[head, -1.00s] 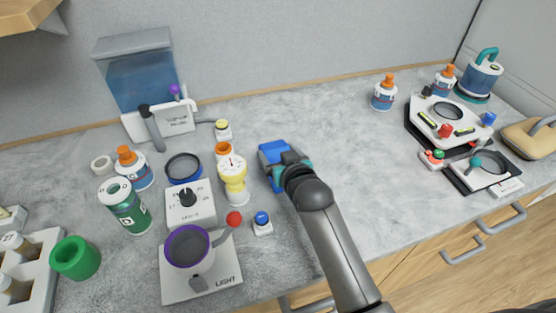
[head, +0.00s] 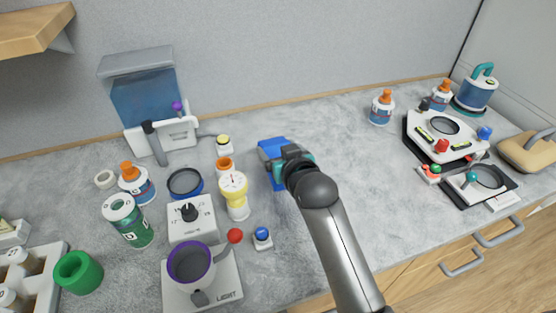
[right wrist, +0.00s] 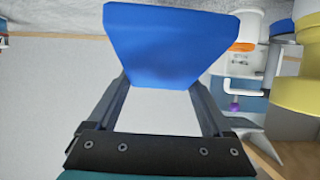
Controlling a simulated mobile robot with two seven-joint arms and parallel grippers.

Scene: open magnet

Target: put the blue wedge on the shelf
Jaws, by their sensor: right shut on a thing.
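The blue wedge (head: 272,149) is in my right gripper (head: 284,162), near the middle of the counter in the head view. In the right wrist view the wedge (right wrist: 170,42) fills the top centre, with the two fingers of the gripper (right wrist: 163,85) shut on its sides. My arm hides part of the wedge in the head view. The wooden shelf (head: 30,28) is on the wall at the upper left, apart from the wedge; only part of it shows. My left gripper is not in view.
Left of the wedge stand a yellow gauge (head: 233,187), a dial box (head: 191,221), a purple-rimmed cup (head: 190,264) and a blue tank (head: 145,102) against the wall. A magnifier device (head: 440,136) is at the right. The counter between is fairly clear.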

